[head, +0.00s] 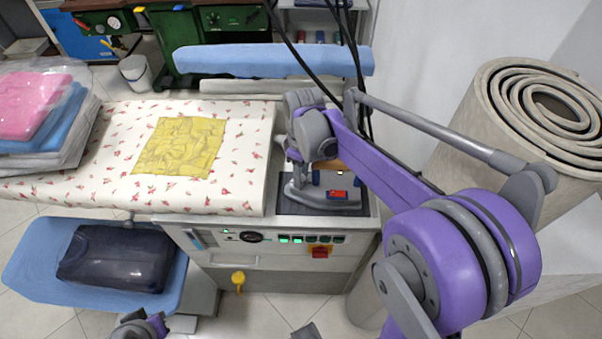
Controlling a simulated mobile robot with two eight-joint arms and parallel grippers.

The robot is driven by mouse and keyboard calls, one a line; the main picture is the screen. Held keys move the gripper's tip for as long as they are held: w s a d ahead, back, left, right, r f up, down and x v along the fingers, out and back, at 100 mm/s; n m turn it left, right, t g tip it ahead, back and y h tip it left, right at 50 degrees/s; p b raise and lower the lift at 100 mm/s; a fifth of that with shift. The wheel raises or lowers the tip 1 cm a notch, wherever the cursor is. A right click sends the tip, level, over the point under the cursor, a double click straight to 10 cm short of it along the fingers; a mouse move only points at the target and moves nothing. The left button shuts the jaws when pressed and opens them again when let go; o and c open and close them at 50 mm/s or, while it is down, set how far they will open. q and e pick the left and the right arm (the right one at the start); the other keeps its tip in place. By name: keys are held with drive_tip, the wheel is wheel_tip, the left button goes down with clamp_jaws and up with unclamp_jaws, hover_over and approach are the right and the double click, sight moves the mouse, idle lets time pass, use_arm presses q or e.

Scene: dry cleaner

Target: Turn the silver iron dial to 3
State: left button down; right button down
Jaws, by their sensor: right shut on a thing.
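The silver iron (325,201) rests on a dark pad (290,208) at the right end of the ironing table. A brown handle, blue parts and a small red part show on it. My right gripper (301,172) reaches down to the iron's left side and is shut on part of it. The dial and its numbers are hidden behind the gripper and wrist, so its setting cannot be read. Part of my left gripper (140,326) shows at the bottom edge, away from the iron; its fingers are not clear.
A yellow cloth (181,147) lies on the flowered ironing board (105,165). Folded bagged clothes (35,105) are at the left. A control panel (265,238) is on the table's front. A rolled carpet (470,130) stands at the right. Black cables (355,45) hang behind the iron.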

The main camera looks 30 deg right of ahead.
idle(0.3)
drive_tip(key=c, duration=0.5)
unclamp_jaws()
drive_tip(key=shift+r, duration=0.15)
drive_tip(key=r, duration=1)
drive_tip(key=shift+w+d+r+p, duration=0.15)
drive_tip(key=shift+d+r+p, duration=0.1)
drive_tip(key=shift+p, duration=0.15)
drive_tip(key=s+a+f+m+t, duration=0.2)
drive_tip(key=s+f, duration=0.1)
drive_tip(key=s, duration=0.2)
drive_tip(key=s+a+f+m+t, duration=0.2)
drive_tip(key=s+a+f, duration=0.1)
drive_tip(key=s, duration=0.2)
drive_tip(key=s+a+f+m+t+p, duration=0.1)
drive_tip(key=s+a+f+m, duration=0.1)
drive_tip(key=s, duration=0.3)
drive_tip(key=shift+s+a+f+m+t+h, duration=0.3)
drive_tip(key=shift+a+f+t, duration=0.15)
drive_tip(key=shift+f, duration=0.25)
